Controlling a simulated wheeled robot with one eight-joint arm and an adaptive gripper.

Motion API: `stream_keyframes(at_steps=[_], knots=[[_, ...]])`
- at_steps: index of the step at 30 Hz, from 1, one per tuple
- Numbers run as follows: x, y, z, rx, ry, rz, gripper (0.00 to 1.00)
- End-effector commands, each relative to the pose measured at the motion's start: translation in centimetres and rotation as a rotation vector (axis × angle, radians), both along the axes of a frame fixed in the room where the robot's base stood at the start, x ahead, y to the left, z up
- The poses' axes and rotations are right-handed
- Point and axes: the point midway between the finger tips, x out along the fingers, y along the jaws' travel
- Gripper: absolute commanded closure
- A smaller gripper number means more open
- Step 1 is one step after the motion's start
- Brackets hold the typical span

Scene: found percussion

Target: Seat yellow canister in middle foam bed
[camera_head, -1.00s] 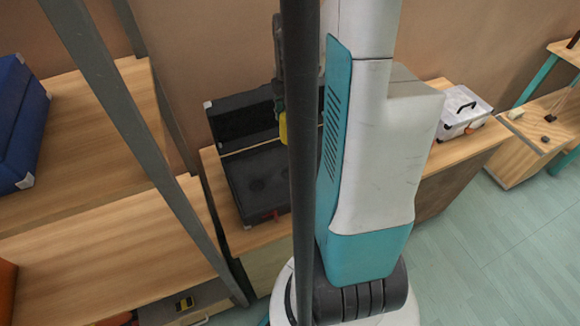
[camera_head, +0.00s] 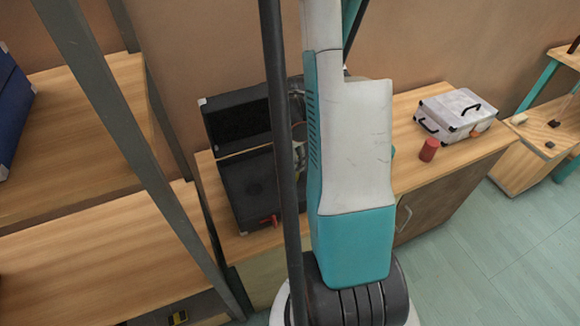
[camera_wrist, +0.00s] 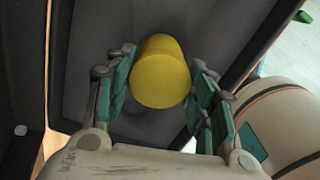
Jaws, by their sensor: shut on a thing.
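In the wrist view the yellow canister (camera_wrist: 160,72) is held between the two teal-padded fingers of my gripper (camera_wrist: 160,85), seen end-on. Behind it is the dark foam interior of the open black case (camera_wrist: 95,60). In the head view the black case (camera_head: 245,180) stands open on the wooden cabinet, its lid leaning back. My arm and a dark post hide my gripper, the canister and the right part of the case there. I cannot tell from these views how far the canister is above the foam or which bed it is over.
A red clasp (camera_head: 270,219) shows at the case's front edge. On the cabinet top (camera_head: 405,175) to the right are a red cylinder (camera_head: 429,150) and a silver case (camera_head: 455,112). A grey upright post (camera_head: 130,150) stands left of the black case. A blue case (camera_head: 12,105) sits at far left.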

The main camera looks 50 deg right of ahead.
Motion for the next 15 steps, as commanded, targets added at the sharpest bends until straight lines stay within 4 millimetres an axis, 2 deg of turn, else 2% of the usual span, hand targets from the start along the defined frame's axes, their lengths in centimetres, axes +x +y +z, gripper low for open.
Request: stream_keyframes(at_steps=[1, 4, 15], knots=[[0.0, 0.0, -1.1, 0.000, 0.000, 0.000, 0.76], [0.0, 0.0, -2.5, 0.000, 0.000, 0.000, 0.76], [0.0, 0.0, -2.8, 0.000, 0.000, 0.000, 0.76]])
